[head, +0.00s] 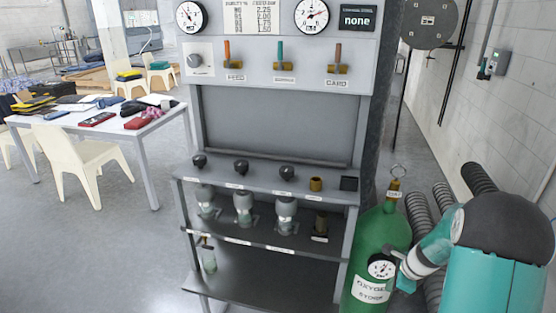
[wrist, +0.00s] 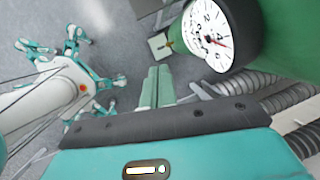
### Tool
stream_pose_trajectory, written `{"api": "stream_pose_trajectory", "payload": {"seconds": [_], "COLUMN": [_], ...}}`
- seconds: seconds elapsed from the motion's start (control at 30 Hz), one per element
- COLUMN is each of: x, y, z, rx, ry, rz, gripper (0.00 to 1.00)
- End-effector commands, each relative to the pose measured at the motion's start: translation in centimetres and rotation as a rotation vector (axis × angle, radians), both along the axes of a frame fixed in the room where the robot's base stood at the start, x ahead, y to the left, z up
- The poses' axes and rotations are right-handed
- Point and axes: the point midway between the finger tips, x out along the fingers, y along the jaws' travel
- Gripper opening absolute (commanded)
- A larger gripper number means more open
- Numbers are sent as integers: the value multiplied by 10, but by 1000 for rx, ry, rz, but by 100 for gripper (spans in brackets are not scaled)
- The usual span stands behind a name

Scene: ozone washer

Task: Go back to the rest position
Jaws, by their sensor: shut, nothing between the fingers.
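In the wrist view my gripper (wrist: 160,72) has its two green fingers together, with nothing between them. A round pressure gauge (wrist: 208,36) with a white dial and red needle sits just right of and beyond the fingertips. In the head view my gripper (head: 402,278) is low at the right, beside the green oxygen cylinder (head: 377,236) and its gauge (head: 381,268). I cannot tell whether it touches the cylinder. My teal and white arm reaches to it from the right edge.
A grey panel stand (head: 268,180) with gauges, coloured valves and shelves of fittings stands left of the cylinder. Corrugated hoses (head: 446,200) lie at the right by the wall. A white table (head: 75,117) and chairs are at the left. The floor (head: 95,255) in front of them is open.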

Motion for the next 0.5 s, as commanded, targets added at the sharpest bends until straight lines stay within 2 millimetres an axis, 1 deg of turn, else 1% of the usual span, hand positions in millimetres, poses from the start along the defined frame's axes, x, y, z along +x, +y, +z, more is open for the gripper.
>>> {"api": "stream_pose_trajectory", "payload": {"seconds": [0.03,0.2,0.3,0.37,0.4,0.5], "x": [-1,-14,-28,-38,-45,-65], "y": [13,52,75,88,97,117], "z": [26,94,129,149,162,190], "rx": [-28,-125,-185,-223,-248,-314], "ry": [-28,-102,-142,-166,-181,-217], "rz": [82,358,519,614,677,832], "gripper": [0,0,0,0,0,0]}}
